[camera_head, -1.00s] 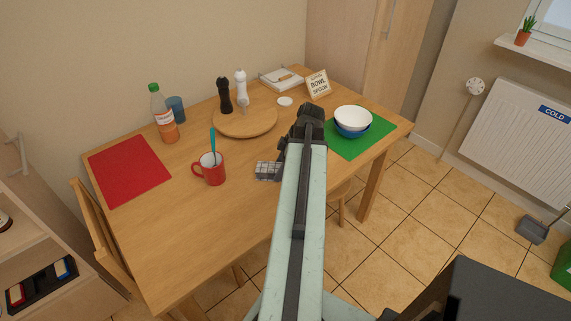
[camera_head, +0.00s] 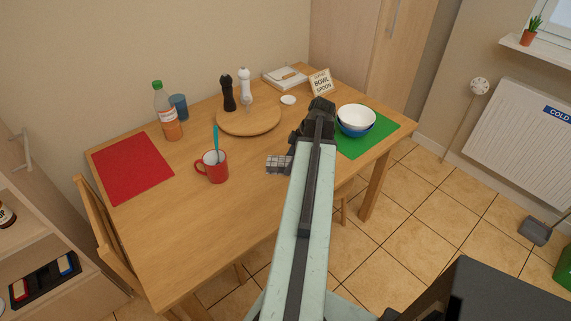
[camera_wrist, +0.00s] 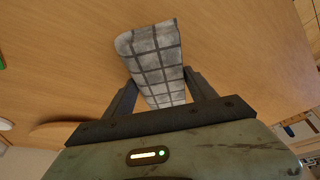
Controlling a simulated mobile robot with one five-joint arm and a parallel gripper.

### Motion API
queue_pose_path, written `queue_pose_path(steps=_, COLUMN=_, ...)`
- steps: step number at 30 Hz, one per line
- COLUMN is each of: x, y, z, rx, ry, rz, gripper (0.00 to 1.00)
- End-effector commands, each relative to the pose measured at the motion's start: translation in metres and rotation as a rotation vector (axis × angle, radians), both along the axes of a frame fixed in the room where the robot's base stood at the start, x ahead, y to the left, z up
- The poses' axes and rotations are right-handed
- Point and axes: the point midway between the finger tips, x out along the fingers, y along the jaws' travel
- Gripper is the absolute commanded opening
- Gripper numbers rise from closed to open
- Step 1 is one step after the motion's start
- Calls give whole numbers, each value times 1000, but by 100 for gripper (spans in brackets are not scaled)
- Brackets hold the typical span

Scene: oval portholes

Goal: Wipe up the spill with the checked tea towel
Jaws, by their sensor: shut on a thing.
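The checked tea towel (camera_head: 278,163) is white-grey with dark lines. In the head view it lies low over the wooden table (camera_head: 190,215), right of the red mug; part of it is hidden behind my arm. In the wrist view the folded towel (camera_wrist: 155,55) sits between the two fingers of my gripper (camera_wrist: 159,83), which is shut on it. The towel's far end reaches out past the fingertips over bare wood. I cannot tell if it touches the table. No spill shows in either view; my arm covers part of the table.
A red mug (camera_head: 216,173) with a teal-handled spoon stands left of the towel. A round board (camera_head: 248,121) with two shakers is behind. Stacked bowls (camera_head: 355,120) stand on a green mat (camera_head: 366,145) to the right. A bottle (camera_head: 166,115) and blue cup (camera_head: 179,107) are back left. The front left is clear.

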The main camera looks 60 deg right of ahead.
Motion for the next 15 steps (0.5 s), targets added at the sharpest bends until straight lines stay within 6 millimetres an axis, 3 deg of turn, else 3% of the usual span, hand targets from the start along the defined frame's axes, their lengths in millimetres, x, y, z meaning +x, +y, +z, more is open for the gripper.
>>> queue_pose_path(steps=5, x=-1, y=-5, z=0, rx=0, ry=0, rz=-1, gripper=33)
queue_pose_path(steps=15, x=-12, y=-38, z=-1, rx=0, ry=0, rz=-2, gripper=33)
